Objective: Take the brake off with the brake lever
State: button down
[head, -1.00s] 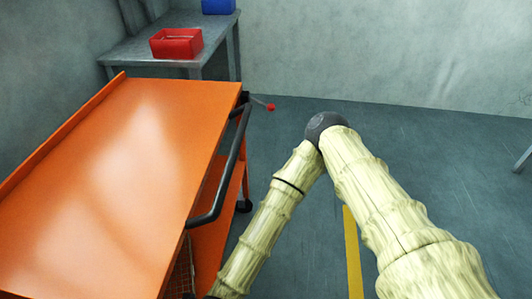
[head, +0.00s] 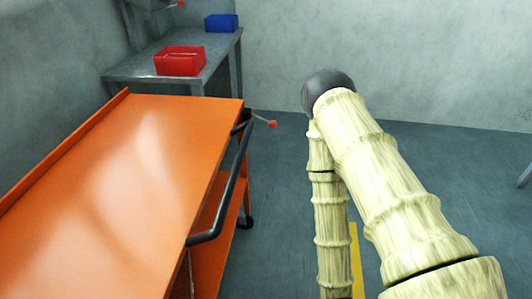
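A small lever with a red knob (head: 272,124) sticks out to the right from the far right corner of an orange cart (head: 120,190), near the far end of its black push handle (head: 225,195). It looks like the brake lever. My arm stands to the right of the cart, bent at a dark elbow joint, with its lower part hanging down past the bottom edge of the picture. My gripper is out of view below, so its state is hidden.
A grey bench (head: 205,50) behind the cart holds a red bin (head: 180,62) and a blue bin (head: 221,22). Another small red knob (head: 181,4) shows at the top edge. A yellow line (head: 356,260) marks the open floor right of the cart.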

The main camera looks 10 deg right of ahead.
aim_at(272, 124)
jog(key=k, duration=1.35)
jog(key=z, duration=0.75)
jog(key=i, duration=1.6)
jog(key=u, duration=0.7)
